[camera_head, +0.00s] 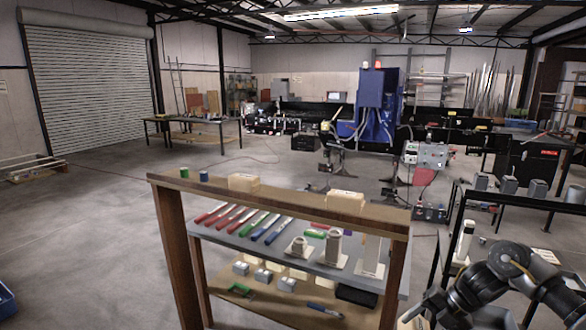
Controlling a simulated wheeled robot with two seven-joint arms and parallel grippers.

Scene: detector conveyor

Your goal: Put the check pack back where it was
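No object is clearly recognizable as the check pack from this view. Two pale yellow box-like packs stand on the wooden top rail of the shelf unit, a left one (243,182) and a right one (346,201). A white upright piece (463,241) stands at the right on a dark-framed table. My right arm comes in at the lower right, and its dark gripper end (431,304) is low, near the bottom edge. Its fingers are too dark and cut off to tell their state. A pale object (409,314) shows beside it; whether they touch is unclear. My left gripper is not in view.
The wooden shelf unit (170,245) in front holds colored tubes, pale fittings and small boxes. A dark-framed table (540,206) with grey cylinders stands at right. A blue machine (372,105) is at the back. The floor (100,230) at left is mostly clear.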

